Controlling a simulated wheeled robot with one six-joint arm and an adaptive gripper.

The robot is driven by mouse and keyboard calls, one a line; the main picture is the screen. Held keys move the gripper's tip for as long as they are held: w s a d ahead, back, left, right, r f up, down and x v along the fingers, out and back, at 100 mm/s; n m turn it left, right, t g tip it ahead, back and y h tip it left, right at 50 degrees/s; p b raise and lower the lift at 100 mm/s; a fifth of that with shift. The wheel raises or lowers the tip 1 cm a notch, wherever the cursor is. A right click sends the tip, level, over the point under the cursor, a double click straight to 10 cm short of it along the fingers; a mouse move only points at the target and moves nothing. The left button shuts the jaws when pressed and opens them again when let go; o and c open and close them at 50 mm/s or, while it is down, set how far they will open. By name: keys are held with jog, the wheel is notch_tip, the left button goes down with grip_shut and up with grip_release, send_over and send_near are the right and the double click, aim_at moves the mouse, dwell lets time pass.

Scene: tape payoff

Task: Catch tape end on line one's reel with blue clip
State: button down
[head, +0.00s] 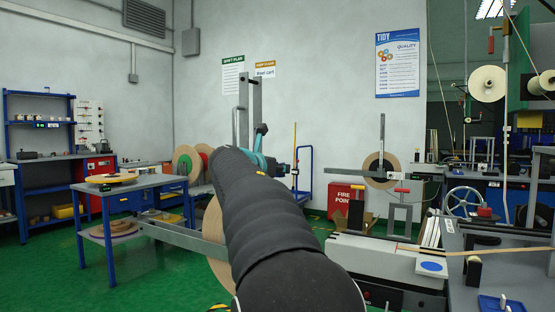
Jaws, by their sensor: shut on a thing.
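My dark arm reaches up the middle of the head view. My gripper (284,169) is small and far off at its end, past a teal joint, in front of the back wall. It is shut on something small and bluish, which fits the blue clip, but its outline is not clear. A tan reel (374,163) stands right of it on an upright grey post, apart from the gripper. A large tan reel (214,240) is partly hidden behind my arm, by a grey beam. I cannot tell which is line one's reel, and no loose tape end is clear.
A grey bench (515,284) at the right carries a tan tape strip (490,250) and a blue tray (500,303). A blue-legged table (135,184) stands left. Green floor (65,285) is open at lower left.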

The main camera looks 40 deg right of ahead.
jog(key=shift+f, duration=0.4)
jog(key=shift+f+b, duration=0.85)
jog(key=shift+f, duration=0.8)
dwell(0.7)
jog(key=shift+r, duration=0.15)
jog(key=shift+r+p, duration=1.05)
jog(key=shift+r, duration=2.9)
